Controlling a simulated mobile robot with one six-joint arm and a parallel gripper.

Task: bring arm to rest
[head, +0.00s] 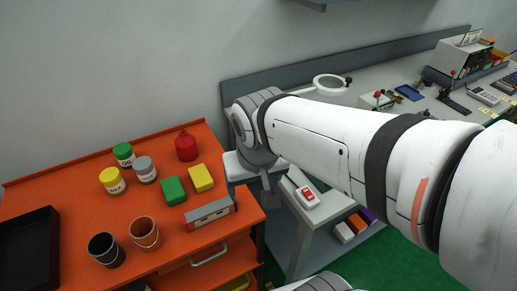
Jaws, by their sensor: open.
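My white arm with dark bands (330,140) reaches from the right edge across the middle of the head view. It ends in a rounded grey-and-white joint (255,125) near the back corner of the orange cart. Another white part of mine (320,285) shows at the bottom edge.
The orange cart (75,195) at left carries cans, two cups, a red bottle (186,146), green and yellow blocks, a grey-and-red box (210,213) and a black tray (28,250). A red switch (308,196) and a magnifier (330,83) are close to the arm. Green floor shows lower right.

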